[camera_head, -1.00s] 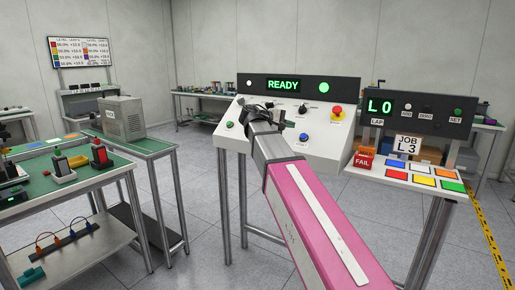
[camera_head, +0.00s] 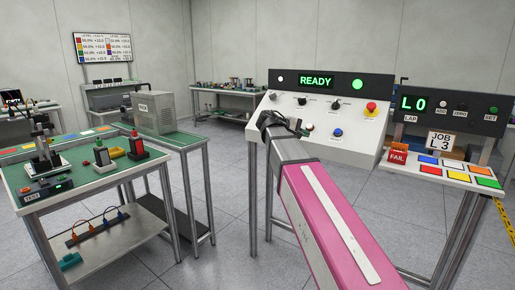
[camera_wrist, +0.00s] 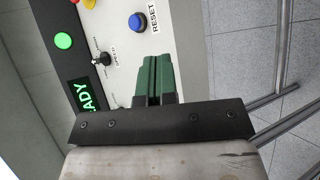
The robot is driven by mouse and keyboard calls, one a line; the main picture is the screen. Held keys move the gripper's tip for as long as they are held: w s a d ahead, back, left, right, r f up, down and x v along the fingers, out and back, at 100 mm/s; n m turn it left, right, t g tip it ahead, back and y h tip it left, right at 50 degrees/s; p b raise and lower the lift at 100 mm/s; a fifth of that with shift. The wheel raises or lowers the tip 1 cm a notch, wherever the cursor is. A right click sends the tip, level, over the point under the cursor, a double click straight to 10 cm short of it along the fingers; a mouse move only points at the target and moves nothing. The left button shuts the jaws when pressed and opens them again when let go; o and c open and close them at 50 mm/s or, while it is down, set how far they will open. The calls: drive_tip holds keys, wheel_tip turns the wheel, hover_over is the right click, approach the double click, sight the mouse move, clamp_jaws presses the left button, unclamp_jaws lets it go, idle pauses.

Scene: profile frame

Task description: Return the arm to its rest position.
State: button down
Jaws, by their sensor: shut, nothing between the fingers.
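My arm reaches up from the bottom right of the head view, with a pink link (camera_head: 325,220) and a grey wrist section. My gripper (camera_head: 303,129) is at its far end, in front of the white sloped control console (camera_head: 345,143). Its black body and cables hide part of the console. In the wrist view, the green fingers of my gripper (camera_wrist: 153,70) are together with nothing between them. The console face lies beyond them, with a blue RESET button (camera_wrist: 137,22), a toggle switch (camera_wrist: 103,59) and a green light (camera_wrist: 63,41). I cannot tell the exact gap to the panel.
A second station with an L0 display (camera_head: 413,104) and coloured pads stands at right, with a red FAIL bin (camera_head: 398,156). A green-topped workbench (camera_head: 85,179) with devices and a grey box (camera_head: 157,111) on a stand are at left. Open floor lies between.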

drive_tip(key=s+f+m+g+y, duration=0.1)
drive_tip(key=s+f+y, duration=0.3)
drive_tip(key=f, duration=1)
drive_tip(key=s+f+m+g+y, duration=0.1)
drive_tip(key=s+f+m+y, duration=0.2)
drive_tip(key=s+f, duration=0.6)
drive_tip(key=s+f+m+g+y, duration=0.2)
drive_tip(key=s+f+y, duration=0.4)
drive_tip(key=f, duration=1.4)
drive_tip(key=shift+s+f, duration=0.35)
